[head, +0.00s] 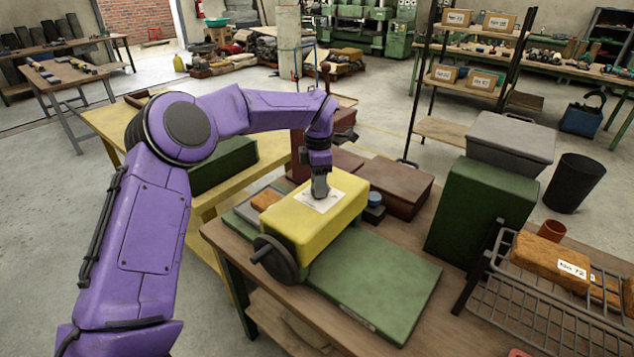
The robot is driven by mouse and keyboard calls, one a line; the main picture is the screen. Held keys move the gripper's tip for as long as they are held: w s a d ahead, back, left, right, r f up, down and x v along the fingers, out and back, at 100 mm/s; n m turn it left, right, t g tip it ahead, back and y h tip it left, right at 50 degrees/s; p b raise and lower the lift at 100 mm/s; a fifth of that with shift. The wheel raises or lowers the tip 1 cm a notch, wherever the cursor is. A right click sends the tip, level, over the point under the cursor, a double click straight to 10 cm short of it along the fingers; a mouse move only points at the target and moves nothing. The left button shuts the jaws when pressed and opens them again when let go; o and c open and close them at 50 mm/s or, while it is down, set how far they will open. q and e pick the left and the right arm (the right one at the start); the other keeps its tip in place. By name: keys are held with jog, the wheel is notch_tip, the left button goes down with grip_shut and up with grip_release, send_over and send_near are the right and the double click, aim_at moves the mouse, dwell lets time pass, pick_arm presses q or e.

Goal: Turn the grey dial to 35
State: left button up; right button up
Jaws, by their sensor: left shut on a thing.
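A yellow machine body (290,232) stands on a green base plate (385,285) on the wooden workbench, with a dark handwheel (274,262) on its near end. A white scale plate (332,199) lies on its top. My left gripper (320,190) points down at this plate and is shut on the grey dial there. The dial is mostly hidden by the fingers, and the scale marks are too small to read. My right gripper is not in view.
A brown box (395,186) and a small blue-topped cylinder (374,199) sit beyond the machine. A green box (482,212) and a wire rack (535,300) with orange-brown packs stand at right. A yellow table (112,125) is behind my left arm.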

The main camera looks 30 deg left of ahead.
pick_arm(q)
jog(key=n, duration=0.1)
jog(key=n+b, duration=0.1)
jog(key=n, duration=0.2)
jog(key=shift+d+f+n+b, duration=0.15)
jog(key=shift+f+n+b, duration=0.15)
jog(key=n+b, duration=0.2)
jog(key=n, duration=0.3)
jog(key=n+b, duration=0.4)
jog(key=n, duration=0.3)
jog(key=shift+r+n+b, duration=0.15)
jog(key=shift+n+b, duration=1.1)
jog(key=shift+n, duration=0.95)
jog(key=o, duration=1)
jog(key=shift+w, duration=0.1)
jog(key=shift+o, duration=0.2)
